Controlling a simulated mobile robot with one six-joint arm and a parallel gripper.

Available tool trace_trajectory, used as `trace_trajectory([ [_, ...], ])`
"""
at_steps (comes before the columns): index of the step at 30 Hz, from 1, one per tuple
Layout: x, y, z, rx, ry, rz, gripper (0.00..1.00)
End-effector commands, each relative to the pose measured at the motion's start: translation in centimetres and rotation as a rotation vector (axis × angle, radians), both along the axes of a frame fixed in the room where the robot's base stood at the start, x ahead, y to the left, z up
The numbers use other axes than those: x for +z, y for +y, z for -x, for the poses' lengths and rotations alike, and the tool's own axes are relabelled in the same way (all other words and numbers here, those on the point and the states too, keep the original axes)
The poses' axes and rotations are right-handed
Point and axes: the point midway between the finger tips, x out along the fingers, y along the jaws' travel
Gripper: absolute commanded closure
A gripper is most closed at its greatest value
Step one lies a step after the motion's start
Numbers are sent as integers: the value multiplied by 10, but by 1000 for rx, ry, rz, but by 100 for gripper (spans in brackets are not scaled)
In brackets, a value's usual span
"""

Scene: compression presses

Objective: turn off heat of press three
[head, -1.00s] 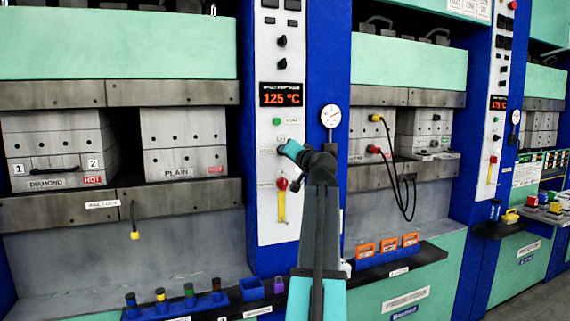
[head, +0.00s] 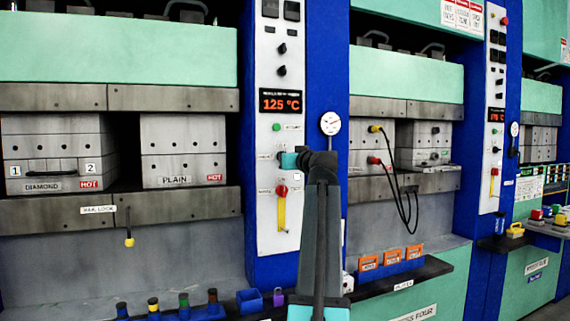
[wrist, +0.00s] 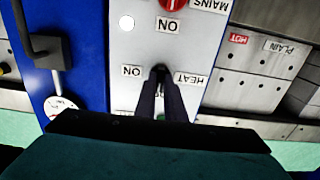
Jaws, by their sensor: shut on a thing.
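The knob's exact setting cannot be told. In the head view my teal wrist part (head: 289,160) is up against the white panel (head: 268,225), below the red "125 °C" display (head: 282,100) and the green button (head: 276,127).
A red mains knob (head: 281,191) sits just below my wrist, above a yellow strip. A round gauge (head: 330,124) is close on the right. At left is a press with "DIAMOND" and "PLAIN" blocks marked "HOT" (head: 215,177). Black cables (head: 405,205) hang at the right press.

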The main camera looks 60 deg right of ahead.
Motion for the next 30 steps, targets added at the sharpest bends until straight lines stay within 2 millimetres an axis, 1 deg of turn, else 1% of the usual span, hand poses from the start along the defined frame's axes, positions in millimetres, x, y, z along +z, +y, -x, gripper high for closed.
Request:
trace_trajectory([
  [1, 5, 0, -1, -1, -4, 11, 100],
  [13, 5, 0, -1, -1, 1, 18, 100],
  [14, 5, 0, -1, -1, 1, 18, 89],
  [15, 5, 0, -1, -1, 2, 17, 82],
  [17, 4, 0, -1, -1, 2, 17, 72],
  [30, 1, 2, 3, -1, 6, 13, 72],
])
